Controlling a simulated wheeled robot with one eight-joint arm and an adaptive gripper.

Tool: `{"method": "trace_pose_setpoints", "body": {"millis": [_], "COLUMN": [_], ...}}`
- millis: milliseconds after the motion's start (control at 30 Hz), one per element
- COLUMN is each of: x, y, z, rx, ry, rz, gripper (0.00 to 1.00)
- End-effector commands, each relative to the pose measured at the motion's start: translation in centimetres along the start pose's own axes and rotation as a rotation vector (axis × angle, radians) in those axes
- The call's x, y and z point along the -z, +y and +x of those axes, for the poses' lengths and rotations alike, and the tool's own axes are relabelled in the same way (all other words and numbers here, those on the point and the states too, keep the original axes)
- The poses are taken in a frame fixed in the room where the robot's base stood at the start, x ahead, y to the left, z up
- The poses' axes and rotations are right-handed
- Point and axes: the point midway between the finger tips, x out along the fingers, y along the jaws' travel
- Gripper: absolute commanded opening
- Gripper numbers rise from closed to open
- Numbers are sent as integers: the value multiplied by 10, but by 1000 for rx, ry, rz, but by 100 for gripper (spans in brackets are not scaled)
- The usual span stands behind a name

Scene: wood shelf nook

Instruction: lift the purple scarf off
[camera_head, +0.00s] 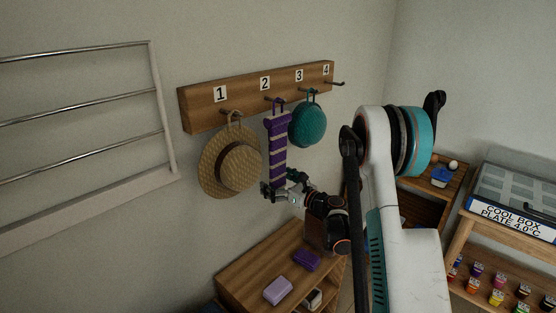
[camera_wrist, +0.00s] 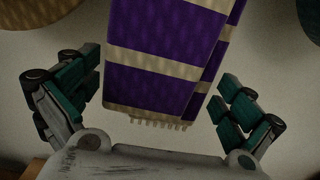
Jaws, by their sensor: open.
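The purple scarf (camera_head: 278,141) has cream stripes and hangs by a loop from the hook under label 2 on the wooden rack (camera_head: 203,115). In the wrist view the scarf (camera_wrist: 163,84) fills the upper middle, with its fringed lower end between the two fingers. My gripper (camera_head: 283,190) is at the scarf's lower end in the head view. In the wrist view my gripper (camera_wrist: 152,107) is open, with one finger on each side of the scarf and visible gaps to it. The gripper holds nothing.
A straw hat (camera_head: 216,158) hangs at label 1, close left of the scarf. A teal round item (camera_head: 308,124) hangs close right at label 3. Hook 4 (camera_head: 337,83) is bare. A wooden shelf unit (camera_head: 245,283) stands below, with purple items on top.

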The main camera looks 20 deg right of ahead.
Motion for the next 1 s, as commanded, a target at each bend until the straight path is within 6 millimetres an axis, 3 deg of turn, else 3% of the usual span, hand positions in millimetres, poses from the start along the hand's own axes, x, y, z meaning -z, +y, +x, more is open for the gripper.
{"method": "trace_pose_setpoints", "body": {"millis": [33, 200, 233, 667, 767, 1000], "x": [0, 0, 0, -7, -19, -46], "y": [0, 0, 0, -1, 0, -1], "z": [0, 0, 0, -6, -16, -68], "rx": [0, 0, 0, 1, 1, 3], "ry": [0, 0, 0, 0, 0, 0], "rz": [0, 0, 0, 0, 0, 0], "gripper": [98, 59, 56, 56, 56, 56]}}
